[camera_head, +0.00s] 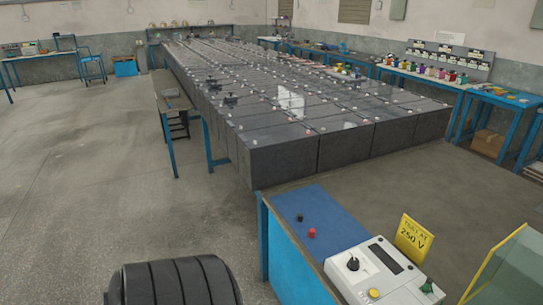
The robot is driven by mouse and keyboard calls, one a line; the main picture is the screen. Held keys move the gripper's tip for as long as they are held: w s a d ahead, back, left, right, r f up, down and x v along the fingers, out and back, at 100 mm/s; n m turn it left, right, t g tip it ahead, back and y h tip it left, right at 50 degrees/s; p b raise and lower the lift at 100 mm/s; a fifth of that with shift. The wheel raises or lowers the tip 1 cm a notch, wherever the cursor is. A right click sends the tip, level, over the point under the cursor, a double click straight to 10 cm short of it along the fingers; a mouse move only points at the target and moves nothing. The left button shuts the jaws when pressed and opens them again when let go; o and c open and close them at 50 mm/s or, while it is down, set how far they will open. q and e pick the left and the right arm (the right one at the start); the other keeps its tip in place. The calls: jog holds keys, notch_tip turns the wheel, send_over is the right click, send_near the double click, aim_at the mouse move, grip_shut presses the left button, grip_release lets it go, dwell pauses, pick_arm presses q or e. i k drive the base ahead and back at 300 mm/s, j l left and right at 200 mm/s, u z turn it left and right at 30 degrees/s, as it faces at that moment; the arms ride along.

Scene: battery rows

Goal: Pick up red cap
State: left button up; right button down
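A small red cap (312,233) stands on the blue mat (322,209) at the near end of the table. A small black cap (300,217) stands on the same mat, just behind and left of the red one. Nothing touches the red cap. Neither of my grippers shows in the head view. A dark ribbed rounded part at the bottom left appears to be mine.
A white tester (372,272) with knobs stands right of the mat, beside a yellow sign (413,237) reading "250 V". Long rows of grey batteries (283,160) fill the space behind. Open floor (90,190) lies to the left. Benches line the walls.

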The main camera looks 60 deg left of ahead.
aim_at(311, 233)
jog(key=u, duration=1.65)
jog(key=i+l+u, duration=0.1)
jog(key=u, duration=0.15)
jog(key=i+l+u, duration=0.1)
jog(key=i+u, duration=0.2)
jog(key=k, duration=0.05)
